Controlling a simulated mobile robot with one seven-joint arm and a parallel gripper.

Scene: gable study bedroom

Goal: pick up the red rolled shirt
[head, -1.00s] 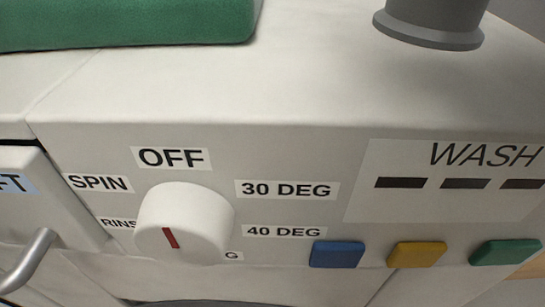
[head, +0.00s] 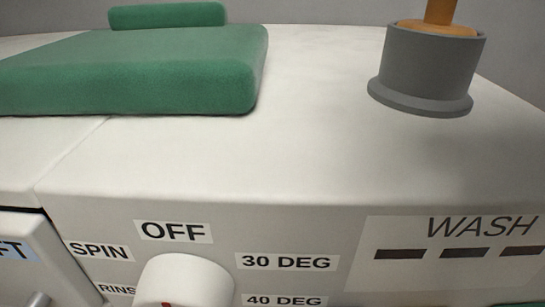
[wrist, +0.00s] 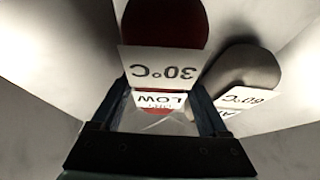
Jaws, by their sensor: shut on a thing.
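The red rolled shirt (wrist: 165,20) shows in the wrist view as a dark red rounded shape at the top centre. A white tag reading 30°C hangs across it, and a tag reading LOW shows below, between the fingers. My gripper (wrist: 160,106) is shut on the red roll, with one dark finger on each side of it. The tags hide part of the roll. Neither the shirt nor my gripper shows in the head view.
A grey roll (wrist: 245,68) with a 60°C tag lies close right of my gripper, between pale walls.

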